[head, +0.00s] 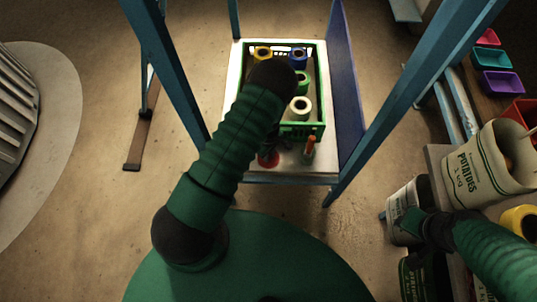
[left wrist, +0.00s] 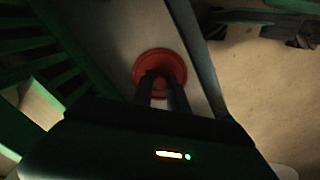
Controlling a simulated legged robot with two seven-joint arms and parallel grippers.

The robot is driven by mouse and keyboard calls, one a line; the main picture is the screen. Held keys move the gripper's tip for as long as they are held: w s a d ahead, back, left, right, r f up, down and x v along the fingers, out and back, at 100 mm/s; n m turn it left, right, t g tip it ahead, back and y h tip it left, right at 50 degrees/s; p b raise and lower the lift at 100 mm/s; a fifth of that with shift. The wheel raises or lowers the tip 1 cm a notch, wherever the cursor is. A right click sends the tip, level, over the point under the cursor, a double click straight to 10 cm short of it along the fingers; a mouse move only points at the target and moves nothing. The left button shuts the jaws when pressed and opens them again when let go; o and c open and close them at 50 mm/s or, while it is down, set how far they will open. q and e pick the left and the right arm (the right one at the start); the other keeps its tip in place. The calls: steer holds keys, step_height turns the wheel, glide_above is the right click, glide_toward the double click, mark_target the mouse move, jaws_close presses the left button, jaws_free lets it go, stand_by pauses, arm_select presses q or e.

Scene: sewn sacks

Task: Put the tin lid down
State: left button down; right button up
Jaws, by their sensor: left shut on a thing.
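The red tin lid (head: 268,160) is at the front of the white table top, just before the green crate. It also shows in the left wrist view as a round red disc with a knob (left wrist: 160,64). My left gripper (head: 270,146) points down at it from above, and its two dark fingers (left wrist: 161,88) are shut on the knob. I cannot tell whether the lid touches the table. My right gripper (head: 425,228) is far to the right, by the sacks, and its fingers are too dark to read.
The green crate (head: 305,130) on the table (head: 232,75) holds several tape rolls. Blue posts (head: 170,80) and a blue panel (head: 345,90) flank the table. A potato sack (head: 485,170) stands at the right.

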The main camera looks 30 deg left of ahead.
arm_select(q)
steer(key=shift+a+f, duration=0.15)
steer(key=shift+f, duration=0.05)
steer(key=c, duration=1.5)
jaws_free()
steer(key=shift+a, duration=0.15)
steer(key=shift+c, duration=0.2)
steer(key=shift+o, duration=1.2)
steer(key=shift+s+a, duration=0.1)
arm_select(e)
steer(key=shift+a+r, duration=0.1)
steer(key=shift+a, duration=0.4)
arm_select(q)
steer(key=shift+d, duration=0.2)
arm_select(e)
steer(key=shift+d, duration=0.2)
